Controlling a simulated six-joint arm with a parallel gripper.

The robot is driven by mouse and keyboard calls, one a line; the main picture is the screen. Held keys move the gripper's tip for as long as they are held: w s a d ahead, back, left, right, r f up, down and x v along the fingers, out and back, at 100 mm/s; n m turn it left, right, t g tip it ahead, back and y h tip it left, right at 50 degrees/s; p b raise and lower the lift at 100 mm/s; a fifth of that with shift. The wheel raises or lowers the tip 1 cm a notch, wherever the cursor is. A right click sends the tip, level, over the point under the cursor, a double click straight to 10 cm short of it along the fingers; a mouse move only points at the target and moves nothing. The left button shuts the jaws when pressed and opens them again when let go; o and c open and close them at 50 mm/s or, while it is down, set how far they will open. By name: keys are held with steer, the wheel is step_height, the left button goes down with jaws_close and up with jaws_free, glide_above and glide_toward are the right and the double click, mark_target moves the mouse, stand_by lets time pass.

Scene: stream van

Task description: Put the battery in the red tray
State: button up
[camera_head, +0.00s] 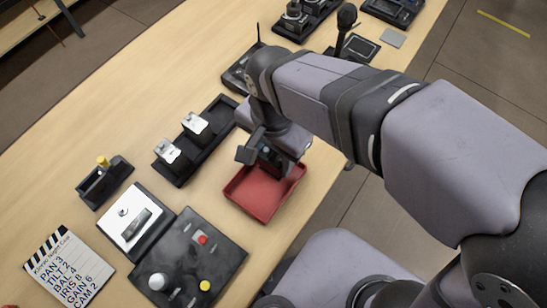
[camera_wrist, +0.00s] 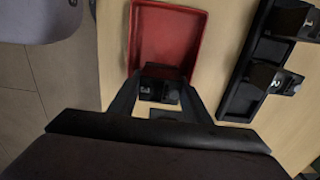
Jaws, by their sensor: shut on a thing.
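The battery (camera_wrist: 160,88) is a dark block with a pale numeral, seen in the wrist view between the fingers of my gripper (camera_wrist: 160,97). My gripper is shut on it. The red tray (camera_wrist: 143,35) is shallow and looks empty where it shows. In the wrist view the battery overlaps the tray's near edge; I cannot tell its height above it. In the head view my gripper (camera_head: 268,156) is at the tray's far end, and the red tray (camera_head: 262,197) lies below and in front of it. There the battery is mostly hidden by the gripper.
A black rack (camera_head: 218,137) with two silver-topped batteries stands left of the tray. A control panel (camera_head: 192,262) with a joystick and buttons, a switch box (camera_head: 135,222) and a clapperboard (camera_head: 68,268) lie nearer. The table edge is close on the tray's right.

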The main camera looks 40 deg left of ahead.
mark_target(273, 155)
steer(key=shift+f, duration=0.85)
steer(key=shift+f, duration=0.15)
steer(key=o, duration=1.2)
steer(key=shift+o, duration=0.2)
step_height(273, 155, up, 12)
steer(key=shift+r, duration=0.2)
